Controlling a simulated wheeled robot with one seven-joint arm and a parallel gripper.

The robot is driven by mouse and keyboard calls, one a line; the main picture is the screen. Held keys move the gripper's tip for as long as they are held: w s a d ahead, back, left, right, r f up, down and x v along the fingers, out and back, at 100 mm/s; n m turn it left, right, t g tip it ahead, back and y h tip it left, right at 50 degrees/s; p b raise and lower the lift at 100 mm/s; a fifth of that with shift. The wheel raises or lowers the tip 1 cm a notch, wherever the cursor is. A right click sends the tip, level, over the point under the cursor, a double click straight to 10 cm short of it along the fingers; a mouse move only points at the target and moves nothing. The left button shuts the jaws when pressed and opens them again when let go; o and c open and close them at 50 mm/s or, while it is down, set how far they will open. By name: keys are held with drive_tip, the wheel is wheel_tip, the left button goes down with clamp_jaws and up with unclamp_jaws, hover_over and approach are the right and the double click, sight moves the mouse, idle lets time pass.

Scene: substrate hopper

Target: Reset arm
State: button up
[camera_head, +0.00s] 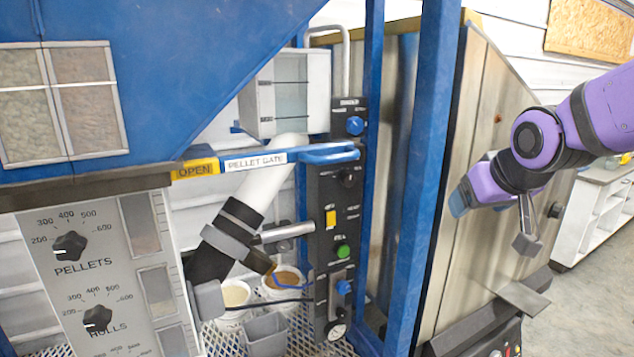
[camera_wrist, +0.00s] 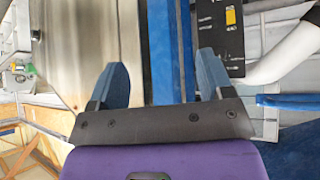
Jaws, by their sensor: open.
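My purple arm comes in from the right in the head view. Behind the fingers are the wooden panel and the blue post, apart from the fingers as far as I can tell. In the head view the fingers are small and partly hidden by the wrist.
The blue frame holds a pellet gate bar (camera_head: 255,160), labelled OPEN, and a black control panel (camera_head: 340,210) with knobs and buttons. A grey dial panel (camera_head: 95,270) is at left. Two tubs (camera_head: 232,295) stand low. A white shelf (camera_head: 600,210) is at right, with open floor before it.

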drive_tip(key=s+d+r+g, duration=0.1)
drive_tip(key=s, duration=0.8)
drive_tip(key=s+d+r+m+g, duration=0.1)
drive_tip(key=s+d+g, duration=0.1)
drive_tip(key=s, duration=0.8)
drive_tip(key=shift+m, duration=0.3)
drive_tip(key=shift+d, duration=0.1)
idle(0.4)
